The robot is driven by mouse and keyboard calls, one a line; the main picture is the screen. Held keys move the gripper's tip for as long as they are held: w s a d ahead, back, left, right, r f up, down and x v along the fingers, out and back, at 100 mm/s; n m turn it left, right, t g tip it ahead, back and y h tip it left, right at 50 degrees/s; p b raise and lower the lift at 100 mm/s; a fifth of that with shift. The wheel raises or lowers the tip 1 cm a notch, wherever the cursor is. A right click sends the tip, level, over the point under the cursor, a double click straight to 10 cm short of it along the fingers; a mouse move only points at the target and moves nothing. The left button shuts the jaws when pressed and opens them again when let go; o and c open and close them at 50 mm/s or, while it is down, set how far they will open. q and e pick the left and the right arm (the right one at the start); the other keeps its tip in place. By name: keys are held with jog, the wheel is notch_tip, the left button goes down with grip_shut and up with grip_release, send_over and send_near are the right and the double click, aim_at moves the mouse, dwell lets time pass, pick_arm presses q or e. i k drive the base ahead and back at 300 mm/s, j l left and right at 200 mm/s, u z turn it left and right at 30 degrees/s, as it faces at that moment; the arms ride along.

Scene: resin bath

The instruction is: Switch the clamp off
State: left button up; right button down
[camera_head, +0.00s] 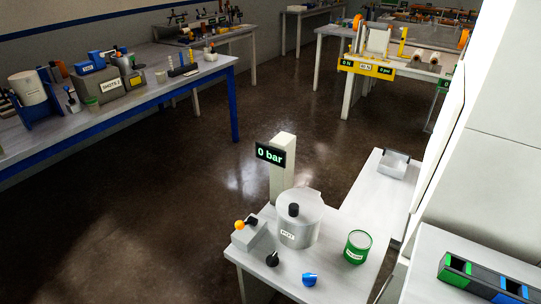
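I cannot tell for certain which thing is the clamp. At the far upper right, a bench has a yellow front panel (366,68) with small displays; one reads "0 N" and another seems to read "0 psi". Orange round parts and a pale upright block (377,41) stand on that bench. On the near table, a grey box (246,236) carries a lever with an orange ball (239,224), beside a silver lidded pot (298,222). A display (270,154) on a post there reads "0 bar". Neither of my grippers is in view.
The near table (330,282) also holds a green can (358,247), a blue item (310,280) and a black knob (272,258). A blue-framed bench (130,112) with machines stands left. A tray with green and blue parts (484,277) lies lower right. The dark floor (150,210) between is clear.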

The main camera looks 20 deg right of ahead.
aim_at(309, 280)
jog(key=z, duration=1)
